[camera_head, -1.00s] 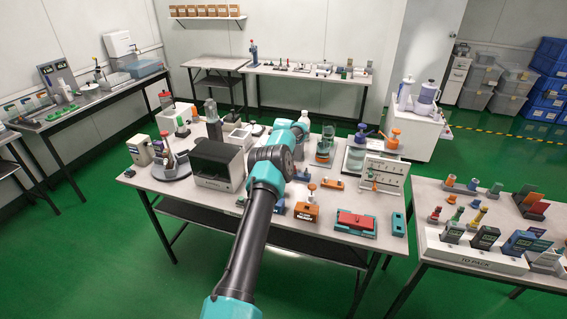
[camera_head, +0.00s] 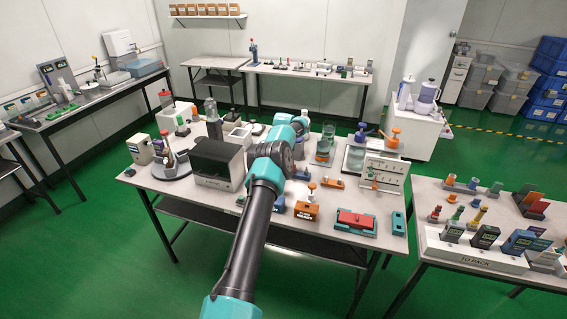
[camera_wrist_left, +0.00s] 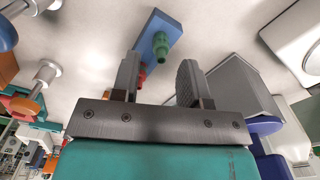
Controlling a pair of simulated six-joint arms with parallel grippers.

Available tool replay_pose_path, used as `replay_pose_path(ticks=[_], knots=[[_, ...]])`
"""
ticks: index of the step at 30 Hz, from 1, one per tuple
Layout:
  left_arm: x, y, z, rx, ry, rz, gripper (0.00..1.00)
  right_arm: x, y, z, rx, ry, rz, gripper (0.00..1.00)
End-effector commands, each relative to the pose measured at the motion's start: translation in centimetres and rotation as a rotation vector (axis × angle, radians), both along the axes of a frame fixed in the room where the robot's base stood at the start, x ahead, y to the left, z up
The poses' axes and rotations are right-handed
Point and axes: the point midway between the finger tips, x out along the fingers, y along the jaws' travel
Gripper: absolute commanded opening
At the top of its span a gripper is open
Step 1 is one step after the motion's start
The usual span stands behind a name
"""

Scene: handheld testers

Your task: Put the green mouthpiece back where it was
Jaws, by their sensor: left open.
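A small green mouthpiece (camera_wrist_left: 161,44) stands on a blue block (camera_wrist_left: 152,28) in the left wrist view. My left gripper (camera_wrist_left: 160,58) is open, its two fingers spread on either side of the line to the green piece. Nothing shows held between them. A red piece (camera_wrist_left: 142,76) is partly hidden behind the left-hand finger. In the head view my left arm covers the gripper and this spot on the middle table (camera_head: 340,205). My right gripper is not in view.
In the wrist view a grey box-shaped thing (camera_wrist_left: 241,88) stands close beside the right-hand finger. In the head view a dark-fronted box (camera_head: 217,163) stands left of my arm, and an orange block (camera_head: 306,211) and a red-and-teal case (camera_head: 356,222) lie to its right.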

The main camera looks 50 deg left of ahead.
Motion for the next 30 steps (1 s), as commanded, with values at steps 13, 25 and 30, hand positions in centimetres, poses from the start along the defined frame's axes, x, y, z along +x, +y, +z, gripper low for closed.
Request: replay_pose_path(ticks=[13,25,30], knots=[[0.1,0.0,8.4,0.002,-0.003,0.0,0.41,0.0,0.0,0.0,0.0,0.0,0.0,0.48],[0.0,0.0,11.0,0.001,-0.001,0.0,0.41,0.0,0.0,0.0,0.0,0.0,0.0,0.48],[0.0,0.0,11.0,0.001,-0.001,0.0,0.41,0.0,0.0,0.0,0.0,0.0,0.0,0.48]])
